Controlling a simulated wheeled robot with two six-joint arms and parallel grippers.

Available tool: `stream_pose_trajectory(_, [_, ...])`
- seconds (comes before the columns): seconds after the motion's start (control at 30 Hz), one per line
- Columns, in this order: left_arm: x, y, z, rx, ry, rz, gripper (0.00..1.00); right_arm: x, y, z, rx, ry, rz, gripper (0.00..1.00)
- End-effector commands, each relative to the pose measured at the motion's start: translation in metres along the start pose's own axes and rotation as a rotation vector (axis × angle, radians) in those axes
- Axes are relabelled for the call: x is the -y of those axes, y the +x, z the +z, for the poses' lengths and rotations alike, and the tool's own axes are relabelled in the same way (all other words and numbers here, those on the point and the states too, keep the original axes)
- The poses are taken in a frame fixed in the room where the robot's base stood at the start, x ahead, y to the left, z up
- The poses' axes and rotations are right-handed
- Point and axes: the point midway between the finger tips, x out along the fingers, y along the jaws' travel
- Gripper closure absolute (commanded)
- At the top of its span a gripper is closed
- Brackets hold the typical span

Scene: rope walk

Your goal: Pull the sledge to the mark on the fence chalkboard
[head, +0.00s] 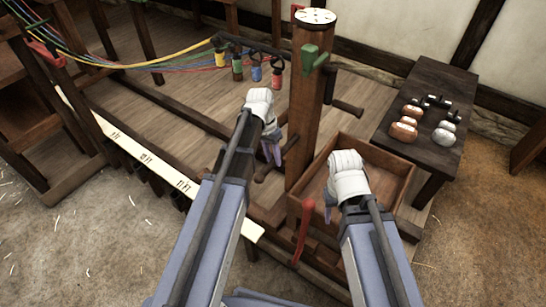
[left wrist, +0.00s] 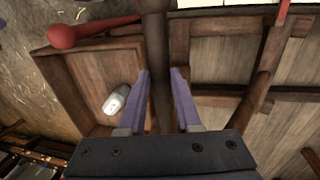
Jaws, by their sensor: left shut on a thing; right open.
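The sledge is a dark wooden frame with a thick upright post (head: 307,110) and an open wooden box (head: 395,180) beside it. My left gripper (head: 272,150) is at the left side of the post. It is shut on a dark round wooden handle (left wrist: 160,60), which passes between its purple fingers in the left wrist view. My right gripper (head: 330,208) is open over the near left part of the box, near a red lever (head: 303,232). A pale strip (head: 160,170) with dark tally marks runs along the rail at left. No separate chalkboard shows clearly.
A green lever (head: 314,60) and another crank handle (head: 347,106) are on the post. Coloured yarns (head: 150,65) run to several hooked bobbins (head: 237,68). A dark bench (head: 450,95) holds copper and silver weights. A pale rounded object (left wrist: 116,100) lies in the box.

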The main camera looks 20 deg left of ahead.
Motion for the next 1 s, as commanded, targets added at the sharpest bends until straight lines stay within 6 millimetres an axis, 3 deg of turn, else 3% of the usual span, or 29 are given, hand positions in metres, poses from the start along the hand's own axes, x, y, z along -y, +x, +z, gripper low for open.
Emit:
stream_pose_trajectory(0.67, [0.002, 0.000, 0.000, 0.000, -0.001, 0.000, 1.00, 0.000, 0.000, 0.000, 0.000, 0.000, 0.000, 0.50])
stream_pose_trajectory(0.77, [0.018, -0.004, -0.002, 0.001, -0.005, -0.003, 1.00, 0.000, 0.000, 0.000, 0.000, 0.000, 0.000, 0.50])
stream_pose_trajectory(1.0, [0.090, -0.018, -0.004, -0.002, -0.009, -0.007, 1.00, 0.000, 0.000, 0.000, 0.000, 0.000, 0.000, 0.50])
